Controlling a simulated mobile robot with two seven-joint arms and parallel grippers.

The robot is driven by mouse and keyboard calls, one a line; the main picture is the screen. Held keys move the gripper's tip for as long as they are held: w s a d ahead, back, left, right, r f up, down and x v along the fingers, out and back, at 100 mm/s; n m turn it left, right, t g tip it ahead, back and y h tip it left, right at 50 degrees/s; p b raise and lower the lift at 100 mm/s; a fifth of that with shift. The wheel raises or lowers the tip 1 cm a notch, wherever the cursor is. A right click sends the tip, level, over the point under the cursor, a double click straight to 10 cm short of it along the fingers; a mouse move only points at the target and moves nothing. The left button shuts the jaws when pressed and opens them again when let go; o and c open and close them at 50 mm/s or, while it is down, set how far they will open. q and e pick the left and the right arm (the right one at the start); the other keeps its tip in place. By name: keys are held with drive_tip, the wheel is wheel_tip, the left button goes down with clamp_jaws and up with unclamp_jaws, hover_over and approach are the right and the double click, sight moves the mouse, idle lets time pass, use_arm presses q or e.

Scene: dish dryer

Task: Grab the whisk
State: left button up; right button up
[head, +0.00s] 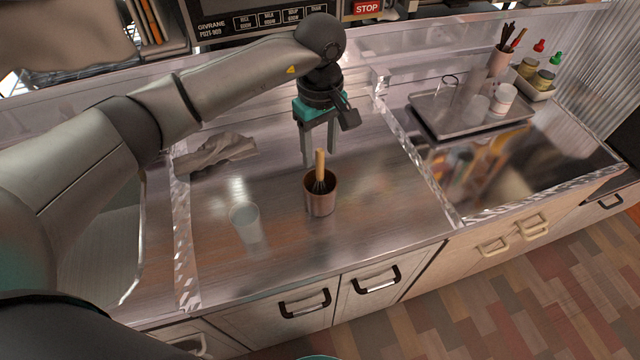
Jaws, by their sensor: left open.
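The whisk (320,166) stands upright in a brown metal cup (321,202) on the steel counter. Its light wooden handle sticks up above the rim, and its dark wires are partly hidden inside the cup. My left gripper (319,158) points down just behind and above the cup. Its two fingers are apart, close to the whisk's handle; I cannot tell whether they touch it. My right gripper is not in view.
A clear glass (246,223) stands left of the cup. A grey cloth (216,150) lies at the back left. A tray (471,112) with cups stands on the right. The counter (385,200) right of the cup is clear.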

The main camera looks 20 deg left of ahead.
sight(320, 178)
use_arm(q)
drive_tip(key=f, duration=0.3)
drive_tip(key=shift+s+d+f, duration=0.1)
drive_tip(key=shift+s+f, duration=0.2)
drive_tip(key=shift+f, duration=0.65)
drive_tip(key=shift+c, duration=0.2)
clamp_jaws()
idle(0.4)
